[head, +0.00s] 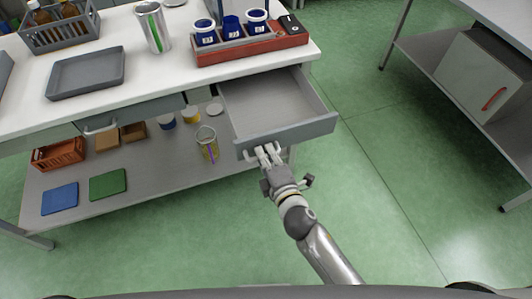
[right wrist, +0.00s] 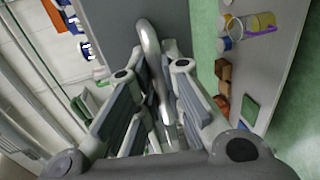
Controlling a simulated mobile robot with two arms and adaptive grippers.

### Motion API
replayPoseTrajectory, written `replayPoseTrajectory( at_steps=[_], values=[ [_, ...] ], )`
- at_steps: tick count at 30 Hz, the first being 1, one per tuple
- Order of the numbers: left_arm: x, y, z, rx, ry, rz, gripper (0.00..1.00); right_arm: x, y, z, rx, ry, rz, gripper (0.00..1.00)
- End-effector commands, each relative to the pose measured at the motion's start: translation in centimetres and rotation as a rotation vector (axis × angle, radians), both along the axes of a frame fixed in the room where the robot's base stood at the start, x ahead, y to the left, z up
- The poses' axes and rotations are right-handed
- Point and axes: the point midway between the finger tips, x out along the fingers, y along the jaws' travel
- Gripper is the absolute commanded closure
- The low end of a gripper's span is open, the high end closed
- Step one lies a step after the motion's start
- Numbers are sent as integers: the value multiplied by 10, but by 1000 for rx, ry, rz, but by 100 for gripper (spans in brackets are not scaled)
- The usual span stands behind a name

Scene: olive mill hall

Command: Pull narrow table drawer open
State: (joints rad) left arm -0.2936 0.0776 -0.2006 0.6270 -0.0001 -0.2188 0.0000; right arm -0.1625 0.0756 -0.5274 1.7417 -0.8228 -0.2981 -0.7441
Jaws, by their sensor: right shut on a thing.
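The narrow table drawer (head: 275,108) is grey and stands well out from under the white table top in the head view. Its inside is visible and looks empty. My right gripper (head: 265,153) is shut on the drawer's handle (head: 249,154) at the drawer front. In the right wrist view the curved metal handle (right wrist: 149,45) runs between the two fingers of the right gripper (right wrist: 155,95), against the grey drawer front (right wrist: 112,22). My left gripper does not show in either view.
The table top (head: 180,80) carries a red rack (head: 250,48) with blue-and-white containers, a metal cup (head: 153,28) and a grey tray (head: 86,74). A lower shelf (head: 150,177) holds jars, boxes and mats. Green floor (head: 375,190) is clear to the right.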

Motion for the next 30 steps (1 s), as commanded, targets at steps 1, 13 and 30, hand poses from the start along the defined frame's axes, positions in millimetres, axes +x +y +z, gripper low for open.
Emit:
replayPoseTrajectory(
  at_steps=[1, 13, 30],
  values=[
    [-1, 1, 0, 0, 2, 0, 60, 0, 0, 0, 0, 0, 0, 100],
    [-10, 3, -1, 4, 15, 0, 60, 0, 0, 0, 0, 0, 0, 81],
    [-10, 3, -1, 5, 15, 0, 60, -65, -21, 13, 1, 4, 0, 81]
  ],
)
